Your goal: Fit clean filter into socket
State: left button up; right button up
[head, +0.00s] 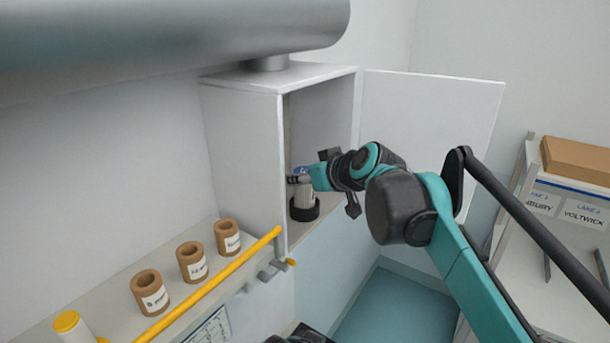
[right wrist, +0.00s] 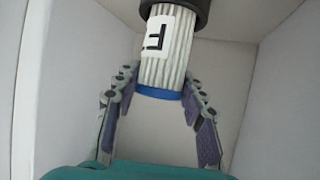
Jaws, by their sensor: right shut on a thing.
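The filter (head: 306,192) is a white pleated cylinder with a blue end cap. It is upright inside the open white cabinet (head: 240,150), its lower end at the black round socket (head: 304,211). I cannot tell how deep it sits. In the right wrist view the filter (right wrist: 166,55) shows a letter label, with the black socket (right wrist: 185,8) at the top and the blue cap at the bottom. My right gripper (right wrist: 160,82) is shut on the filter near its blue cap, one finger on each side. It reaches in from the right in the head view (head: 304,178).
The cabinet door (head: 433,130) stands open to the right, behind my right arm. A shelf at lower left holds brown labelled cups (head: 191,262) behind a yellow rail (head: 210,285). A large grey duct (head: 170,35) runs above. A labelled rack (head: 560,215) with a brown box stands at right.

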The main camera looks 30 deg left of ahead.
jog(key=shift+f, duration=0.25)
jog(key=o, duration=1.3)
jog(key=shift+c, duration=0.2)
jog(key=v, duration=1.2)
